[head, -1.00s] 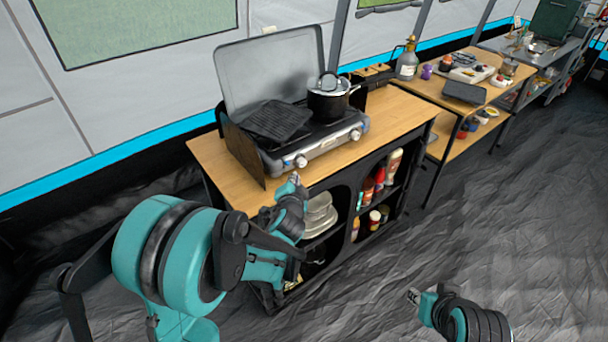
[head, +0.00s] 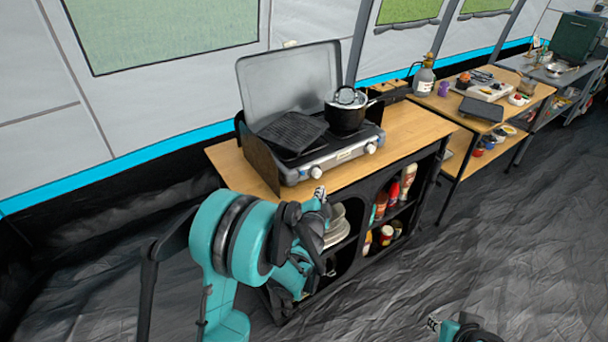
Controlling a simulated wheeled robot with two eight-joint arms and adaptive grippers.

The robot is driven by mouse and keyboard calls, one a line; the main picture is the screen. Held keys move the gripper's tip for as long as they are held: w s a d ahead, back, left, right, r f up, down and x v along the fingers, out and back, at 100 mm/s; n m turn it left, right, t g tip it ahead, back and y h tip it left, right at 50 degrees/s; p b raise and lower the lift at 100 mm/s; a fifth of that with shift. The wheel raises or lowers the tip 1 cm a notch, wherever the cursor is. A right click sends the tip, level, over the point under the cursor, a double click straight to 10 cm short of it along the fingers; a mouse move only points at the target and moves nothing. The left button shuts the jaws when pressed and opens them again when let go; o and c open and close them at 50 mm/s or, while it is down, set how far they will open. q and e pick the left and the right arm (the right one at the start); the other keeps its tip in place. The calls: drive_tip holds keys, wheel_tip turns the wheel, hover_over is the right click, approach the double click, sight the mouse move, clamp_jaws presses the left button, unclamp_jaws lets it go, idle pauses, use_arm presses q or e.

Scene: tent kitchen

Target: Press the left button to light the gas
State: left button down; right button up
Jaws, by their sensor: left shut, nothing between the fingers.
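The gas stove (head: 340,155) stands on a wooden-topped cabinet with its grey lid raised. Its front panel has a left knob (head: 316,172) and a right knob (head: 370,148), which I take as the buttons. A black ridged griddle pan (head: 291,131) is on the left burner side and a lidded black pot (head: 345,115) on the right. My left gripper (head: 319,192) is shut and empty, just below the left knob in the picture; I cannot tell whether they touch. My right gripper (head: 434,323) is low at the bottom edge, small and partly cut off.
The cabinet top (head: 412,120) has bare wood to the right of the stove. Plates (head: 338,228) and bottles (head: 393,192) fill the shelves below. The floor at right is clear.

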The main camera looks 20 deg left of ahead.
sight(303, 173)
use_arm(q)
drive_tip(key=w+a, duration=0.1)
drive_tip(key=a, duration=0.1)
drive_tip(key=w+a, duration=0.2)
drive_tip(key=shift+w+a, duration=0.5)
drive_tip(key=shift+a, duration=0.1)
drive_tip(key=shift+a, duration=0.1)
idle(1.0)
drive_tip(key=shift+w+a, duration=0.25)
drive_tip(key=shift+w+a, duration=0.3)
drive_tip(key=shift+a, duration=0.05)
idle(0.7)
drive_tip(key=shift+s+d+b, duration=0.3)
drive_tip(key=shift+s+d, duration=0.25)
drive_tip(key=shift+d, duration=0.15)
idle(0.3)
